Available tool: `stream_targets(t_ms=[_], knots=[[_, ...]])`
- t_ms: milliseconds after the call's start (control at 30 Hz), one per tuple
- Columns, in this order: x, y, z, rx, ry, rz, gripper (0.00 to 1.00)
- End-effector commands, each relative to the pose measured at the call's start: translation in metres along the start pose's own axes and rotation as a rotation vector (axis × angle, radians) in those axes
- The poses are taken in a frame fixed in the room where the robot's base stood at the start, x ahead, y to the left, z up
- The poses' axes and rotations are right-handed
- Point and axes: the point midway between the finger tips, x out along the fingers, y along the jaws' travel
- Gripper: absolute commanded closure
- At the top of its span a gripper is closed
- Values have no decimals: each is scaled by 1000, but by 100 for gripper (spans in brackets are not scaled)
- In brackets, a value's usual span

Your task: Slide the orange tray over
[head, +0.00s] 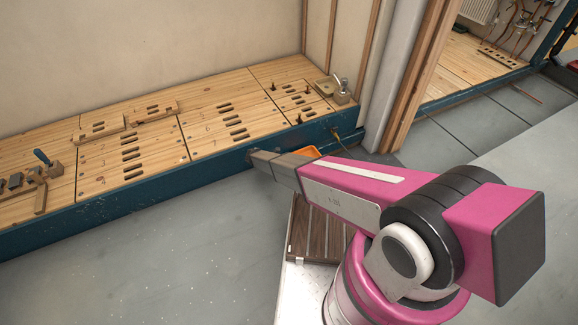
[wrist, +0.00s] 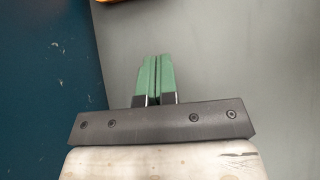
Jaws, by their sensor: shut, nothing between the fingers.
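The orange tray (head: 308,152) shows in the head view as a small piece behind my arm, low by the blue edge of the raised floor. Most of it is hidden by my arm. In the wrist view only a sliver of the orange tray (wrist: 112,1) shows at the top edge, left of centre. My gripper (wrist: 157,58) is shut, its two green fingers side by side and empty. They point toward the top of the wrist view, apart from the tray. In the head view the fingertips are not clearly visible.
A raised wooden platform (head: 155,147) with slots, blocks and fittings has a blue side (head: 130,205), which also fills the left of the wrist view (wrist: 40,80). Grey floor (head: 170,270) lies open in front. A wooden post (head: 425,70) stands behind, to the right.

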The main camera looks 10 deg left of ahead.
Motion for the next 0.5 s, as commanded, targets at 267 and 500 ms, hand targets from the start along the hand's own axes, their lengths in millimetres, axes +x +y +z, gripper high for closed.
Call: stream_targets(t_ms=[267, 500], knots=[[46, 0, 0, 4, 1, -3, 100], [90, 1, 1, 6, 1, -3, 100]])
